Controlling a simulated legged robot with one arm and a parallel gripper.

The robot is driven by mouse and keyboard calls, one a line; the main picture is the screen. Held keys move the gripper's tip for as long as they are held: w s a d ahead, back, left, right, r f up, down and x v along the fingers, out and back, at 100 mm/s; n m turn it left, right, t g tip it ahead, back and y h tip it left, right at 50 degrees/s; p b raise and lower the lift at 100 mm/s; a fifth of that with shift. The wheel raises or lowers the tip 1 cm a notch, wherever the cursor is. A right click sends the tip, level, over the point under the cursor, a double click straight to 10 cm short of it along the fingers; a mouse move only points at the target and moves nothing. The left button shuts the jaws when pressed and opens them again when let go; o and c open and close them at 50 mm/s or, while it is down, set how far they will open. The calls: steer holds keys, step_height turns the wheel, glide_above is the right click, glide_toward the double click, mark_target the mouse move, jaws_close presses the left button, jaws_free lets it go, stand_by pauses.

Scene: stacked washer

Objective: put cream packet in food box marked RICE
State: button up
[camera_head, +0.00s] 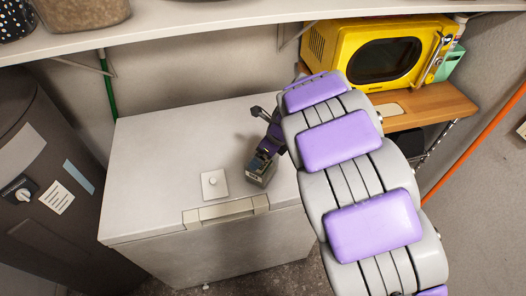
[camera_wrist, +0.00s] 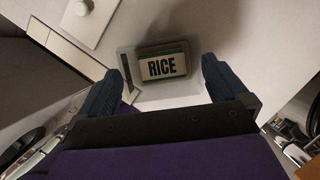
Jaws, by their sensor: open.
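The food box marked RICE (camera_wrist: 162,68) shows in the wrist view, with dark letters on a pale label and a pale rim around it. In the head view a small grey-green box (camera_head: 261,170), which looks like the same one, stands on the white chest's lid near its front edge. My gripper (camera_wrist: 161,72) is open, its two dark fingers apart on either side of the box in the wrist view. Whether they touch it I cannot tell. In the head view my gripper (camera_head: 268,145) is just behind the box and partly covers it. I cannot make out a cream packet in either view.
The white chest lid (camera_head: 160,160) is mostly clear; a small white square plate with a knob (camera_head: 214,184) lies left of the box. A yellow microwave (camera_head: 380,55) stands on a wooden shelf (camera_head: 435,103) at right. A long shelf (camera_head: 200,17) runs above. A dark cylinder (camera_head: 40,150) stands left.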

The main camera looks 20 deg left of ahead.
steer(key=p+v, duration=0.4)
steer(key=v, duration=1.3)
steer(key=shift+d+p, duration=0.15)
steer(key=shift+p, duration=0.25)
steer(key=shift+r, duration=0.1)
steer(key=s+d+r+n+g+h, duration=0.1)
steer(key=s+d+r+n+h, duration=0.1)
steer(key=s+d+n, duration=1)
steer(key=s+d+f+n+g+h, duration=0.1)
steer(key=s+d+n, duration=0.3)
steer(key=s, duration=0.6)
steer(key=s+d+f+n+h, duration=0.1)
steer(key=s+d+n, duration=0.3)
steer(key=s+d, duration=0.3)
steer(key=s, duration=0.3)
steer(key=shift+d+n+g, duration=0.3)
steer(key=shift+d+g, duration=0.05)
steer(key=shift+g, duration=0.05)
steer(key=shift+c, duration=0.2)
